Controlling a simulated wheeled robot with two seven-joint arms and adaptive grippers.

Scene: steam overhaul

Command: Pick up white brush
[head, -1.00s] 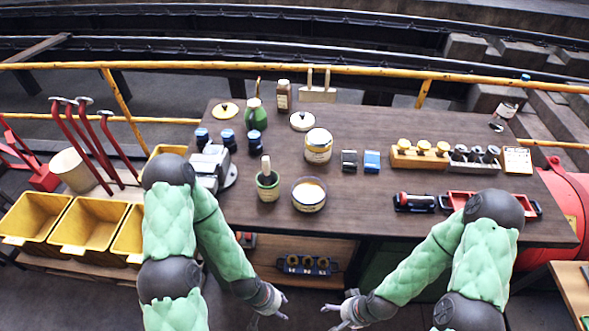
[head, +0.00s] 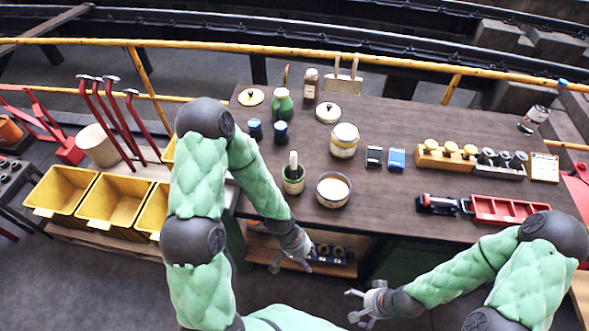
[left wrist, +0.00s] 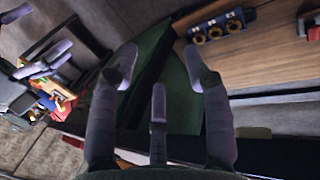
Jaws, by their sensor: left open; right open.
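A white-handled brush (head: 294,162) stands upright in a small green pot (head: 293,186) near the front edge of the workbench; its bristles are hidden in the pot. My left gripper (head: 293,264) is open and empty, below and in front of the bench's front edge, apart from the pot. Its spread fingers also show in the left wrist view (left wrist: 160,85), with no brush between them. My right gripper (head: 358,306) is open and empty, lower and further right, in front of the bench.
A round tin (head: 332,190) stands just right of the pot. A cream jar (head: 344,141) and a green bottle (head: 282,105) stand behind. A red tray (head: 505,210) lies at the right front. Yellow bins (head: 105,199) stand left. The middle front of the bench top is clear.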

